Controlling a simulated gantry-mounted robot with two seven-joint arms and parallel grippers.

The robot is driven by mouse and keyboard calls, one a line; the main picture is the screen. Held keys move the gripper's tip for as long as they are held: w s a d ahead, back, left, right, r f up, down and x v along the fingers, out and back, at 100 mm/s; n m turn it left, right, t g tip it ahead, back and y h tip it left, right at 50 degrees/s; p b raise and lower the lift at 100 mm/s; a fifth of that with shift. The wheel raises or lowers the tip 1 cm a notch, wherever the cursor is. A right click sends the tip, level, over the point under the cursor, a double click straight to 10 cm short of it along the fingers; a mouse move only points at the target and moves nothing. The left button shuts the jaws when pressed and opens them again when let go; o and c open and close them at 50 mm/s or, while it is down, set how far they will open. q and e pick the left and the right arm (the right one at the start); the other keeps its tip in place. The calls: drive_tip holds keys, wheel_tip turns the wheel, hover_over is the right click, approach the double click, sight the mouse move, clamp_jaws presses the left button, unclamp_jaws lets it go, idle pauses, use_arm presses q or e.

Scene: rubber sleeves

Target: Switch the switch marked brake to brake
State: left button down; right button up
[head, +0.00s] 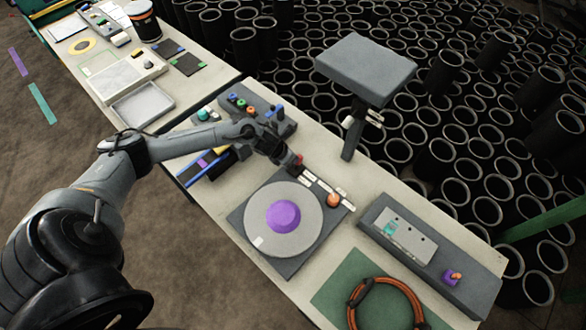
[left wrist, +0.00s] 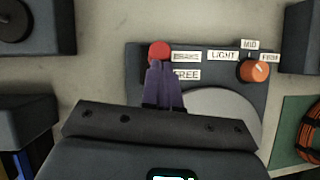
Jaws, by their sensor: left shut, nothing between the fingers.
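The switch with a red knob (left wrist: 159,49) is at the corner of the dark turntable unit (head: 240,222). Beside it are a BRAKE label (left wrist: 187,57) and, lower, a FREE label (left wrist: 187,74). My left gripper (left wrist: 160,66) is shut and empty, with its purple fingertips just below the red knob in the wrist view. I cannot tell whether they touch it. The fingers hide the switch's lever and base. In the head view my left gripper (head: 293,167) is at the unit's upper corner, beside the red knob (head: 298,159). My right gripper is not in view.
An orange dial (left wrist: 254,70) with LIGHT, MID and FIRM labels is to the right. The grey turntable disc (head: 305,232) has a purple centre. A grey post-mounted box (head: 365,68) stands behind. A button panel (head: 255,108) and a grey console (head: 430,255) flank the unit.

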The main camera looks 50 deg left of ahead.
use_arm(q)
drive_tip(key=shift+s+a+f, duration=0.1)
drive_tip(key=shift+s+f, duration=0.05)
drive_tip(key=shift+s, duration=0.1)
drive_tip(key=shift+r+p, duration=0.55)
drive_tip(key=shift+r, duration=0.3)
drive_tip(key=s+f+v, duration=0.1)
drive_tip(key=v, duration=1.2)
drive_tip(key=shift+s+p, duration=0.35)
drive_tip(key=shift+p, duration=0.05)
drive_tip(key=shift+a, duration=0.1)
